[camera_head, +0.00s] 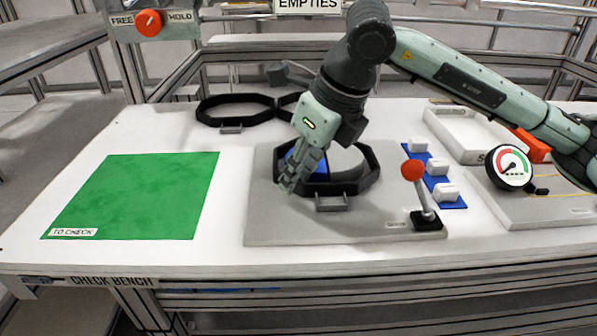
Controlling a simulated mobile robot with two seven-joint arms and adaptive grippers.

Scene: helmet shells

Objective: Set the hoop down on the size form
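The black octagonal hoop (371,170) with a small grey front tab is around the size form, a rounded body on the grey base plate (272,225). The form shows a grey part (347,163) and a blue part (317,163) inside the ring. I cannot tell whether the hoop rests on the form or hangs just above the plate. My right gripper (290,184) points down at the hoop's front-left wall. Its fingers are close together over that wall and look shut on it; they hide that corner. My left gripper is out of view.
A red-knobbed lever (412,170) stands at the plate's front right. Blue strip with white blocks (436,168), gauge (510,167) and white tray (455,130) lie to the right. More black hoops (235,97) lie behind. The green mat (140,195) is empty.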

